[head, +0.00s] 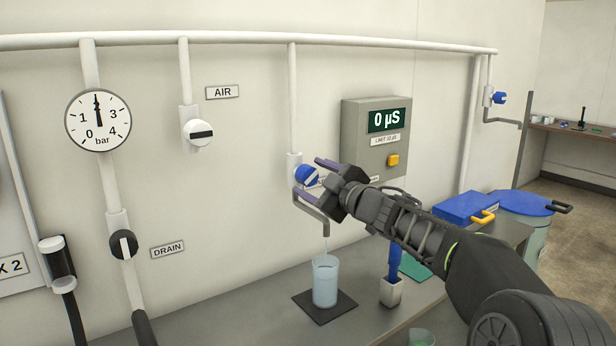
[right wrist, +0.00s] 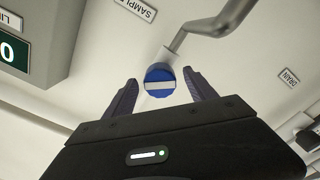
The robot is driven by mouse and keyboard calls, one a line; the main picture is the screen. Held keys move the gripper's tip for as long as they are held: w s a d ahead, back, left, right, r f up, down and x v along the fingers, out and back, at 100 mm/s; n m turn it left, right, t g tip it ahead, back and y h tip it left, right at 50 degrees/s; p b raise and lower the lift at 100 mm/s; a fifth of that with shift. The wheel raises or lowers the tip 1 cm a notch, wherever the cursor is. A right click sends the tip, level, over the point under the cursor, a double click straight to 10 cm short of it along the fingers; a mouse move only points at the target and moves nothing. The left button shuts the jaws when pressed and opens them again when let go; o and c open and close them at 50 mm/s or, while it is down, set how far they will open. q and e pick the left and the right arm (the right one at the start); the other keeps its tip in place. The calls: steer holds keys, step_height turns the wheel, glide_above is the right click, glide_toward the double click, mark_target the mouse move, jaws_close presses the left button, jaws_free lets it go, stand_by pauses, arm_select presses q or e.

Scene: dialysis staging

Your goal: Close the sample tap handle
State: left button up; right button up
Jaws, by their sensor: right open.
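The sample tap handle (head: 307,175) is a round blue knob with a white bar, on a white pipe on the wall. In the right wrist view the knob (right wrist: 160,84) sits between my fingertips, its white bar lying across the picture from finger to finger. My right gripper (head: 310,177) is open, with one finger on each side of the knob; I cannot tell whether they touch it. A grey spout (head: 312,207) bends down below the tap, and a thin stream seems to fall into a beaker (head: 325,284) of clear liquid. My left gripper is not in view.
The beaker stands on a dark mat (head: 346,303) on the grey counter (head: 250,318). A meter box (head: 358,160) reading 0 µS hangs right of the tap. A pressure gauge (head: 98,120) is far left.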

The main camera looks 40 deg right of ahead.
steer(key=shift+w, duration=0.95)
steer(key=shift+c, duration=0.4)
steer(key=c, duration=1.3)
